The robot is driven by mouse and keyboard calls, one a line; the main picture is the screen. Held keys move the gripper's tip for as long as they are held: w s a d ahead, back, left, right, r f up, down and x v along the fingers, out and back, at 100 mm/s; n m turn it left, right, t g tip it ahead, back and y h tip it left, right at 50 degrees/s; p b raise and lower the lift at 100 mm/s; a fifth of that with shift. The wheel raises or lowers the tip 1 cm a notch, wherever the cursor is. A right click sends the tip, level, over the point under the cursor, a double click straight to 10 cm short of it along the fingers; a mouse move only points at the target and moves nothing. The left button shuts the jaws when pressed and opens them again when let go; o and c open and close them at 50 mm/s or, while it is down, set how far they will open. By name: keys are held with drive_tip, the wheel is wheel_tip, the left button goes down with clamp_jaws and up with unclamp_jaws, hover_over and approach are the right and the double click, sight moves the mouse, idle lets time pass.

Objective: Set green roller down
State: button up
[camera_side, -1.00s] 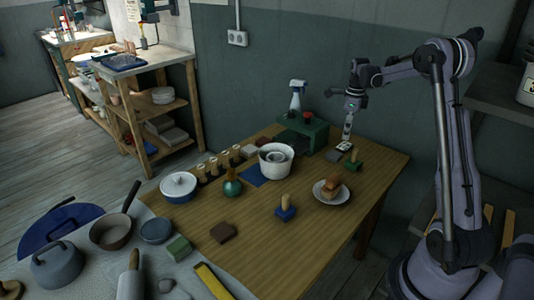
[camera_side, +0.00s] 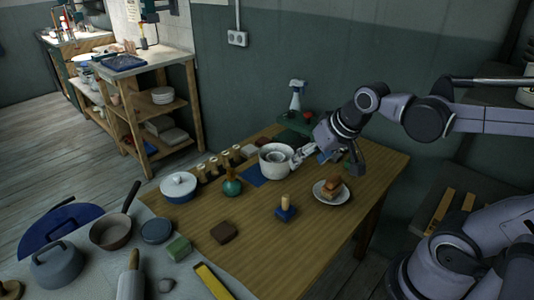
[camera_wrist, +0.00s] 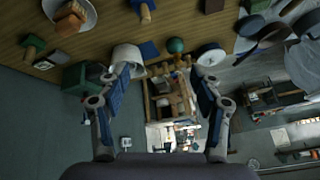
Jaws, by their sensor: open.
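The green roller, a green block with a pale wooden handle, lies on the wooden table's back right part. In the wrist view the roller (camera_wrist: 33,44) shows at the upper left, well away from my fingers. In the side view my arm mostly hides it. My gripper (camera_side: 308,154) is open and empty, beside the white pot (camera_side: 276,161) and left of the roller. In the wrist view my gripper (camera_wrist: 162,75) has its fingers wide apart with nothing between them.
A plate (camera_side: 331,197) with brown blocks stands near the table's right edge. A similar blue block with a handle (camera_side: 286,212) stands in front. The front middle of the table is fairly clear.

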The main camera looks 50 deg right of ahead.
drive_tip(key=s+a+n, duration=0.1)
drive_tip(key=s+a+f+n, duration=0.1)
drive_tip(key=n, duration=0.1)
drive_tip(key=s+a+f+n+t, duration=0.1)
drive_tip(key=shift+a+y, duration=0.25)
drive_tip(key=shift+y, duration=0.05)
idle(1.0)
